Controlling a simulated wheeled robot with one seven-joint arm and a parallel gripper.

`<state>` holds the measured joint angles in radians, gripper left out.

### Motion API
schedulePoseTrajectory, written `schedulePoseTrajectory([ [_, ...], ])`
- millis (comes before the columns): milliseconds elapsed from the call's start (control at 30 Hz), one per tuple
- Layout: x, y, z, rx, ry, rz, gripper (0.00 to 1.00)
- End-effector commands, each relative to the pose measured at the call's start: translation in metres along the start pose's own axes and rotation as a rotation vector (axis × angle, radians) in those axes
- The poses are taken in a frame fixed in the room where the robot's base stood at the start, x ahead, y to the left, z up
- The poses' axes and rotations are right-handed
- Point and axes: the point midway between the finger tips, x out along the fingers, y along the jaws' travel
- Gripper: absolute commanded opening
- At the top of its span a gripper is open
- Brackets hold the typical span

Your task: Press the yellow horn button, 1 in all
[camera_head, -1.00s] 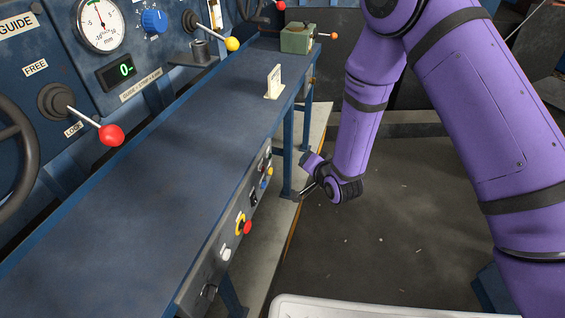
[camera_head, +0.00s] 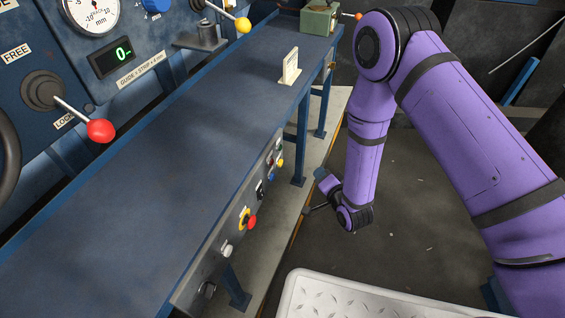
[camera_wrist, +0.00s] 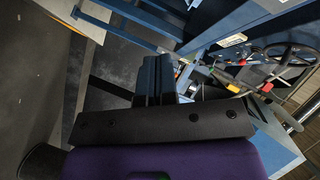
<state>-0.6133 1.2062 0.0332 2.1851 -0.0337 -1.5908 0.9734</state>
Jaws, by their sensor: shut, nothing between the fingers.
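I cannot clearly tell the yellow button in the wrist view.
On the same panel are a red mushroom button (camera_head: 251,221) on a yellow collar, a white button (camera_head: 227,250) and a dark knob (camera_head: 208,290). The bench top (camera_head: 180,160) holds a small upright sign (camera_head: 290,68). A bench leg (camera_head: 301,140) stands behind my gripper.

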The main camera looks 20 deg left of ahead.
Motion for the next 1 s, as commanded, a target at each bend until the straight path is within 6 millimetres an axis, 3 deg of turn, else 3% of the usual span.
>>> schedulePoseTrajectory([
  [267,0.013,-0.01,0.01,-0.001,-0.002,-0.003,0.0],
  [700,0.05,-0.036,0.036,0.0,0.001,0.0,0.0],
  [1000,0.061,-0.044,0.044,-0.001,-0.001,0.001,0.0],
])
